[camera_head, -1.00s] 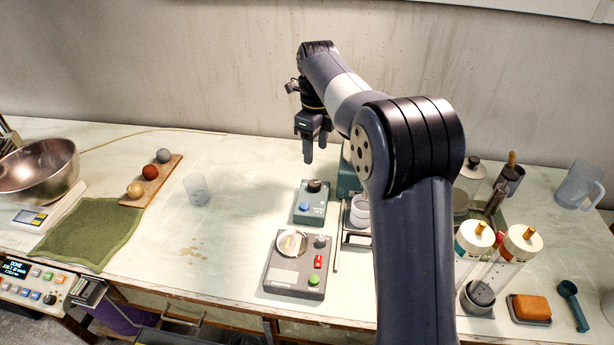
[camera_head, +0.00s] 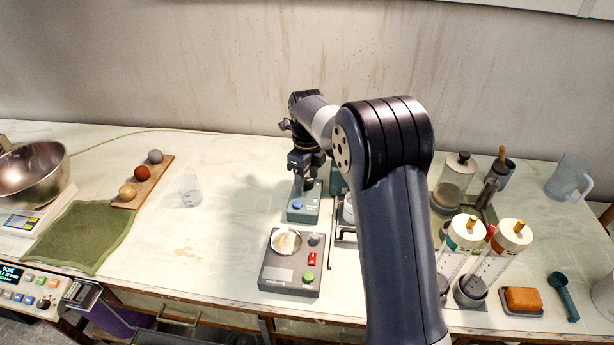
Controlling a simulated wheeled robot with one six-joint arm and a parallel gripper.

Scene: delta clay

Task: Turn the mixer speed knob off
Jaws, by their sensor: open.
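A small teal control box (camera_head: 302,212) with a blue button (camera_head: 297,206) stands on the table; its black top knob is now mostly hidden behind my gripper. In front of it is a grey box (camera_head: 292,283) with a round pale plate, a small grey knob (camera_head: 314,239), a red switch (camera_head: 312,259) and a green button (camera_head: 308,277). No readable label tells which one is the mixer. My gripper (camera_head: 303,185) points down with open, empty jaws at the back of the teal box, around or just above its knob; contact cannot be told.
A metal rack and a clear container stand close right of the teal box, partly behind my arm. A clear cup (camera_head: 190,190) and a board with three balls (camera_head: 144,180) are to the left. Tubes (camera_head: 490,262) stand at right. The table between cup and boxes is free.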

